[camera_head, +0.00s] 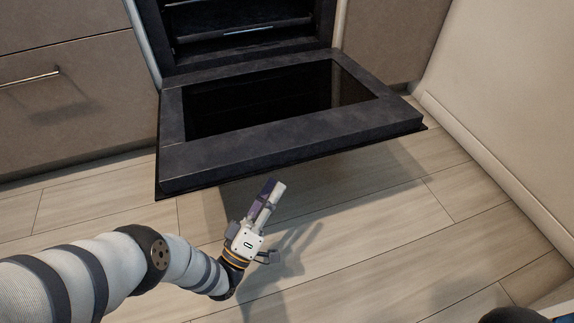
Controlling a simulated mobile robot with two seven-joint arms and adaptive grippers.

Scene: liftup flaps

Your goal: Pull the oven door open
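The oven door (290,138) is folded down in front of the oven and lies about level, a dark frame around a black glass pane. Behind it the oven cavity (240,22) is open to view, with a rack inside. My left gripper (272,190) is in front of the door's front edge, over the floor, and points toward the door. Its two fingers lie close together with nothing seen between them, and it appears apart from the door. No door handle shows. My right gripper is not in view.
A drawer front with a metal handle (30,79) is left of the oven. A cabinet panel (392,38) and a pale wall (510,100) are on the right. The wood floor (400,235) before the door is clear.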

